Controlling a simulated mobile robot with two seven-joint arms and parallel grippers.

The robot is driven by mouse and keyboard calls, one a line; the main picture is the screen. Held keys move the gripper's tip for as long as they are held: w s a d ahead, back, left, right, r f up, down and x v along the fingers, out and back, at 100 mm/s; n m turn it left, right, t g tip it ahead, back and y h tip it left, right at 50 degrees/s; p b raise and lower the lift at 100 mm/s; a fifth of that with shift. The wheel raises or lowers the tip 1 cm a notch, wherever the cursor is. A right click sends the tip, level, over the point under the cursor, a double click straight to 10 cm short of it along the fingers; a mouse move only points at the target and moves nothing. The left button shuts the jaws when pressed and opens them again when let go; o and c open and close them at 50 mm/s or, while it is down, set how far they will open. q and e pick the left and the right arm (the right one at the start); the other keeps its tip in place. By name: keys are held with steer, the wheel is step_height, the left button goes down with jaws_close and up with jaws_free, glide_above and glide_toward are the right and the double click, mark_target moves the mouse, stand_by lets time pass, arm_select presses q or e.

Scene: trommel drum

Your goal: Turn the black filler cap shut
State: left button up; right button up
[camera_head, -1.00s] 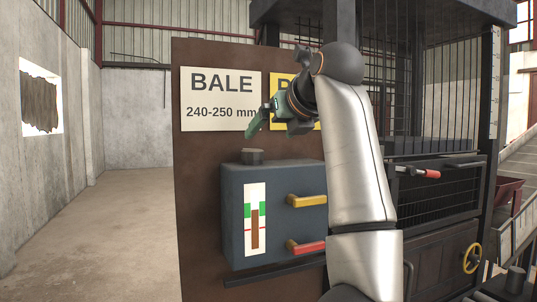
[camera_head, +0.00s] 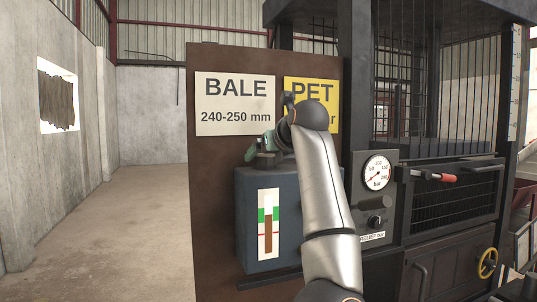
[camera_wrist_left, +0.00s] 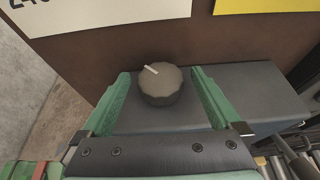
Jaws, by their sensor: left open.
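The black filler cap (camera_wrist_left: 161,86) is a round, ridged knob with a pale line on its top, on the dark tank box (camera_head: 248,225). In the head view the cap (camera_head: 265,161) is mostly hidden by my left gripper (camera_head: 256,152), which is down at the box top. In the left wrist view, the green fingers of my left gripper (camera_wrist_left: 161,76) are open, one on each side of the cap. Gaps show between the fingers and the cap, and I cannot see a touch. My right gripper is not in view.
A brown panel with a white BALE sign (camera_head: 235,103) and a yellow PET sign (camera_head: 325,97) stands behind the box. A level gauge (camera_head: 268,224) is on the box front. A pressure gauge (camera_head: 377,172) and the caged press are at right. Open floor lies left.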

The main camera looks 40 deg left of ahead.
arm_select(q)
steer(key=shift+c, duration=0.3)
steer(key=c, duration=1.3)
steer(key=shift+s+f+m+t+h+b, duration=0.15)
steer(key=shift+m+t+h+b, duration=0.35)
steer(key=shift+b, duration=0.5)
steer(key=m+t+h+b, duration=0.1)
steer(key=m+b, duration=0.1)
steer(key=m+t+h+b, duration=0.2)
steer(key=shift+s+a+t, duration=0.15)
steer(key=shift+a+t, duration=0.05)
steer(key=shift+t, duration=0.1)
steer(key=shift+a+m+h+b, duration=0.1)
steer(key=shift+m+h+b, duration=0.25)
steer(key=shift+b, duration=0.2)
steer(key=shift+a+m+t+h+b, duration=0.1)
steer(key=shift+m+t+h+b, duration=0.4)
steer(key=shift+m+t+h, duration=0.4)
steer(key=shift+m+h, duration=0.65)
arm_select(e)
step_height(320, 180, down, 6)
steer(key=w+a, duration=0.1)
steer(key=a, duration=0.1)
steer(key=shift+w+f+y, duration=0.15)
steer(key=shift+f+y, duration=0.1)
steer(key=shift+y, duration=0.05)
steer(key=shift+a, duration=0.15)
arm_select(q)
steer(key=o, duration=1.4)
steer(key=shift+c, duration=0.2)
